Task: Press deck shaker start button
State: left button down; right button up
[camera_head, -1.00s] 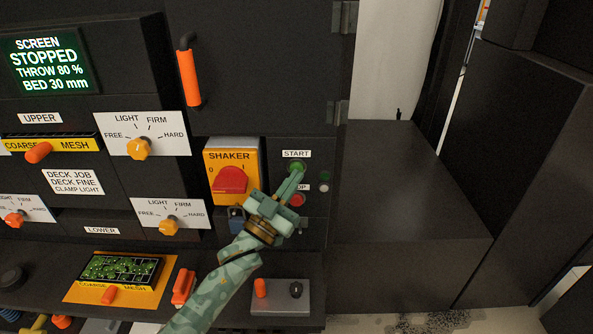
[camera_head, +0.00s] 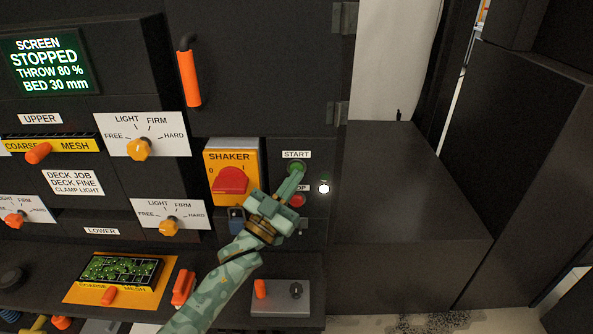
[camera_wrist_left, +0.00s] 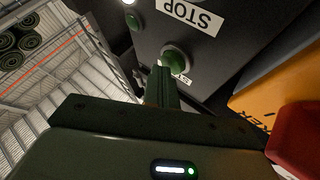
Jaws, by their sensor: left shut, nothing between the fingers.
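The green start button (camera_head: 296,167) sits under the START label (camera_head: 296,154) on the dark panel. It also shows in the left wrist view (camera_wrist_left: 176,59), beside the partly hidden START label. My left gripper (camera_head: 298,174) is shut and empty, its tips just below the button in the head view. In the left wrist view the fingertips (camera_wrist_left: 160,68) overlap the button's edge; I cannot tell whether they touch it. The red stop button (camera_head: 297,200) is below, its label partly covered by the gripper. My right gripper is not in view.
A lit white lamp (camera_head: 323,188) is right of the stop button. The orange shaker switch plate (camera_head: 221,195) with its red knob is left of the gripper. The screen (camera_head: 45,64) reads STOPPED. A dark block (camera_head: 395,190) stands at right.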

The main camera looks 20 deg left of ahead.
pick_arm(q)
jog(key=shift+s+d+p, duration=0.2)
jog(key=shift+s+p, duration=0.15)
jog(key=shift+s, duration=0.4)
jog(key=s+p, duration=0.1)
jog(key=s, duration=0.1)
jog(key=s+d+p, duration=0.1)
jog(key=s, duration=0.1)
jog(key=shift+s+d, duration=0.2)
jog(key=shift+s, duration=0.2)
